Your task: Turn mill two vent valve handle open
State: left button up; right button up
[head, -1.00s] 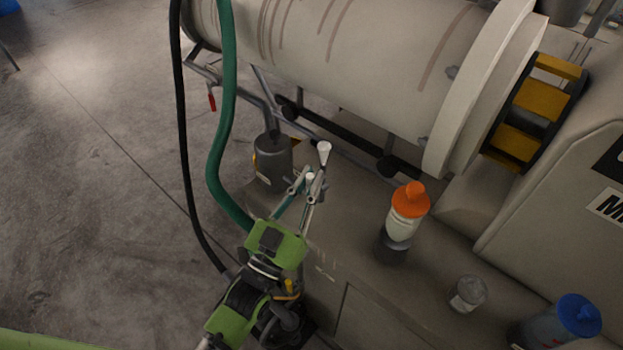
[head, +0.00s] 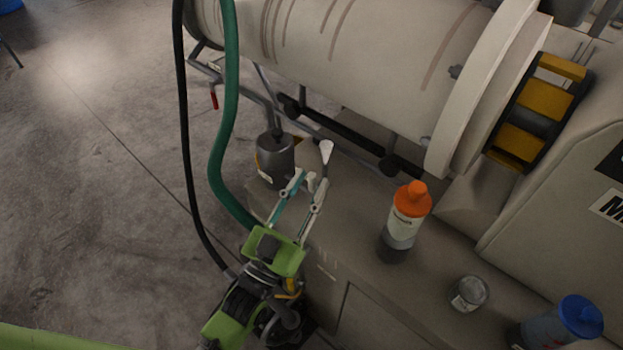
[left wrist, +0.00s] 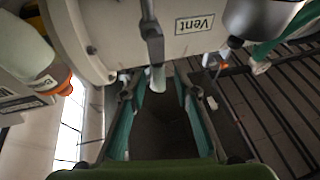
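The vent valve handle shows in the left wrist view as a grey metal lever with a pale grip (left wrist: 157,79), below a "Vent" label (left wrist: 195,24). In the head view a pale tapered piece (head: 325,152), seemingly part of this valve, stands just beyond my left fingertips. My left gripper (head: 308,183) is open, its teal-lined fingers spread on both sides. In the left wrist view the grip's end lies between the fingertips (left wrist: 157,90), with gaps on both sides. The valve body is partly hidden. My right gripper is out of view.
A bottle with an orange cap (head: 405,222), a small jar (head: 469,293) and a blue-capped container (head: 560,325) stand on the ledge at right. A grey canister (head: 275,160) and green hose (head: 222,150) are close at left. The large drum (head: 350,45) lies behind.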

pick_arm(q)
jog(key=v, duration=1)
jog(key=shift+s, duration=0.15)
jog(key=shift+f, duration=0.15)
